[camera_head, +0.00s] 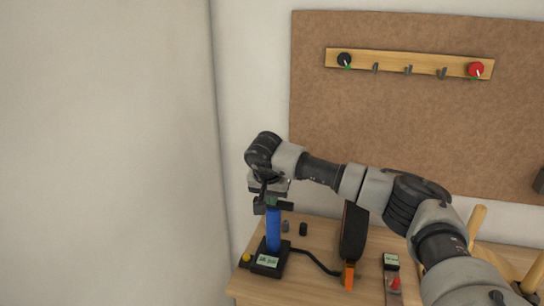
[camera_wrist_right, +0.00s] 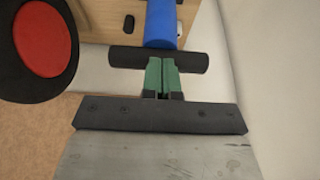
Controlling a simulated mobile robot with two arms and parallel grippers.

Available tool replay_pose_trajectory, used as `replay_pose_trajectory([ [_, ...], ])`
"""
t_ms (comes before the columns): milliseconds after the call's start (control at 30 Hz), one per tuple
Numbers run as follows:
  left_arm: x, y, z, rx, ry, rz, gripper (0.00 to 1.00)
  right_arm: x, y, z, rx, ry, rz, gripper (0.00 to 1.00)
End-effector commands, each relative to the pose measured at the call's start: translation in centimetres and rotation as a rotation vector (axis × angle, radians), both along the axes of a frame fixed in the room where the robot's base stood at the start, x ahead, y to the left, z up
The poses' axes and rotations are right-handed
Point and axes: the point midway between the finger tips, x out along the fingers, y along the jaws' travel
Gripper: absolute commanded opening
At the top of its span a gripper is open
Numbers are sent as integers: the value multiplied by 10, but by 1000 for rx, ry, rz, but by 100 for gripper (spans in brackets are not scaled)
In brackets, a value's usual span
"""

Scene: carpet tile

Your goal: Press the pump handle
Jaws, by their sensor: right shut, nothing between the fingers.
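The pump has an upright blue cylinder (camera_head: 273,230) on a black base (camera_head: 268,264) at the table's left end. The cylinder also shows in the right wrist view (camera_wrist_right: 161,24). Its black crossbar handle (camera_wrist_right: 190,62) lies across the top of the cylinder. My right gripper (camera_head: 271,202) is above the cylinder, pointing down. In the wrist view its green fingertips (camera_wrist_right: 162,68) are shut together with nothing between them, and they overlap the middle of the handle. I cannot tell whether they touch it. My left gripper is not in view.
A black hose (camera_head: 318,262) runs from the base towards a black and orange object (camera_head: 349,274). A yellow knob (camera_head: 247,258) sits left of the base. Small dark cylinders (camera_head: 303,229) stand behind.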

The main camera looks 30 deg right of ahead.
Motion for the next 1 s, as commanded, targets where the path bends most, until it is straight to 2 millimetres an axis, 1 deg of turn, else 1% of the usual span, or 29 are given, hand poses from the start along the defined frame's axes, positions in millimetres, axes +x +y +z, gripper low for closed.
replay_pose_trajectory([
  [33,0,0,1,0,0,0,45,-2,1,-5,-1,15,1,0],
  [167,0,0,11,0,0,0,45,-2,4,8,-1,12,2,0],
  [367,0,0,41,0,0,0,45,-4,16,46,-1,4,3,0],
  [433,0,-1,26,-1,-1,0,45,-7,21,53,0,-1,1,0],
  [600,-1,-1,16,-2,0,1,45,-16,31,92,-1,-5,1,0],
  [700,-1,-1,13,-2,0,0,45,-20,36,110,-1,-3,1,0],
  [800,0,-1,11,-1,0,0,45,-23,39,123,-2,-4,1,0],
  [1000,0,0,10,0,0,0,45,-26,42,134,-1,-2,-1,0],
])
